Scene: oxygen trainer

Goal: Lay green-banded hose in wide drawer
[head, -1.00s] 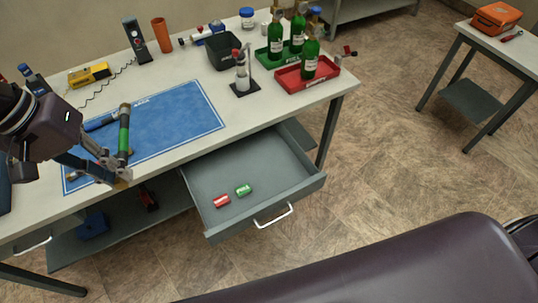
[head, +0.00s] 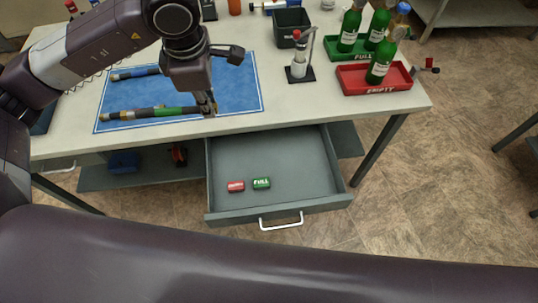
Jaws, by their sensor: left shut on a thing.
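The green-banded hose (head: 180,111) is a dark segmented tube with a green band near its right end. It lies level across the near part of the blue mat (head: 235,80); I cannot tell whether it touches the mat. My left gripper (head: 208,106) is shut on its right end, near the table's front edge. The wide drawer (head: 285,160) is pulled open below the table edge, to the right of the gripper. A red tag (head: 236,186) and a green FULL tag (head: 261,183) lie in it, towards the front left. My right gripper is out of view.
A second, blue-banded hose (head: 135,73) lies farther back on the mat. A stand with a flowmeter (head: 299,65), a black bin (head: 291,26), and red (head: 350,79) and green (head: 336,51) trays with green bottles stand to the right. Most of the drawer floor is bare.

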